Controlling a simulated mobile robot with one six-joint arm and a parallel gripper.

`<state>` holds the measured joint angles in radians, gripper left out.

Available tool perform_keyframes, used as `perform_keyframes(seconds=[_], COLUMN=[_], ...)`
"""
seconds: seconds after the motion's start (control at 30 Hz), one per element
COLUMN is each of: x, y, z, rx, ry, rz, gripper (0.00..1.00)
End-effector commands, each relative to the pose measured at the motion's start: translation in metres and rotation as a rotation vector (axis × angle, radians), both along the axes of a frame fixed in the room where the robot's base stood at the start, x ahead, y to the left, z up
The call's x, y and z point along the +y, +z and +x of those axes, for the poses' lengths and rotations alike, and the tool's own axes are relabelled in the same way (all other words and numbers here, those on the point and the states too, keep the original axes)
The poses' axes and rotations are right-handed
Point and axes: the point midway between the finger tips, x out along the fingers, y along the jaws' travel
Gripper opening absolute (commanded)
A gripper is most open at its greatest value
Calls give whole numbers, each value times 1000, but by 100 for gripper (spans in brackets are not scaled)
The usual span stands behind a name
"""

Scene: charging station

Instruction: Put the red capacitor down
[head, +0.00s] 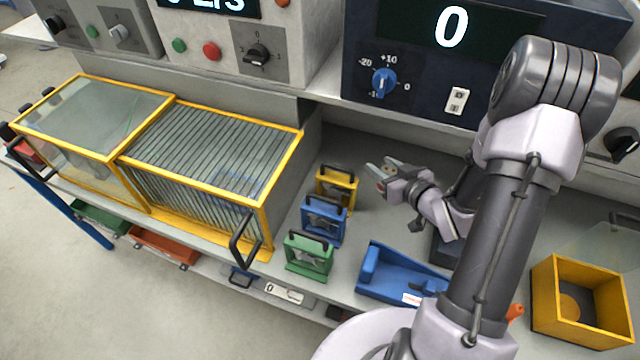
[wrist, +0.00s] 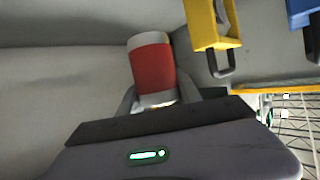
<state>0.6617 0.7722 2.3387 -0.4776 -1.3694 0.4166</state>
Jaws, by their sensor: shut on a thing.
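The red capacitor (wrist: 152,66) is a small red cylinder with pale metal ends. It shows in the wrist view between the fingers of my gripper (wrist: 158,97), which is shut on it. It looks slightly tilted in that view. In the head view my gripper (head: 381,174) is over the grey bench, to the right of the yellow-framed block. The capacitor is hard to make out there. I cannot tell whether its far end touches the bench surface.
Yellow (head: 337,187), blue (head: 323,221) and green (head: 308,256) handled blocks stand left of my gripper. A blue tray (head: 400,275) lies in front, a yellow open box (head: 582,300) at right. Yellow-edged cages (head: 215,150) fill the left. Control panels (head: 440,65) stand behind.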

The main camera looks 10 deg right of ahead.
Motion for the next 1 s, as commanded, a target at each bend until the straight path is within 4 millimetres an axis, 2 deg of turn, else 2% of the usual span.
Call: perform_keyframes(seconds=[0.1, 0.2, 0.37, 0.5, 0.83, 0.87, 0.97, 1.0], x=[1, 1, 1, 1, 1, 1, 1, 1], y=[-32, -54, -76, -101, -103, -103, -101, -101], z=[0, 0, 0, 0, 0, 0, 0, 0], rx=[4, 2, 2, 2, 1, 1, 1, 1], ry=[0, 0, 0, 0, 0, 0, 0, 0], rz=[3, 2, 1, 1, 0, 0, 0, 0], gripper=[0, 0, 0, 0, 0, 43, 62, 62])
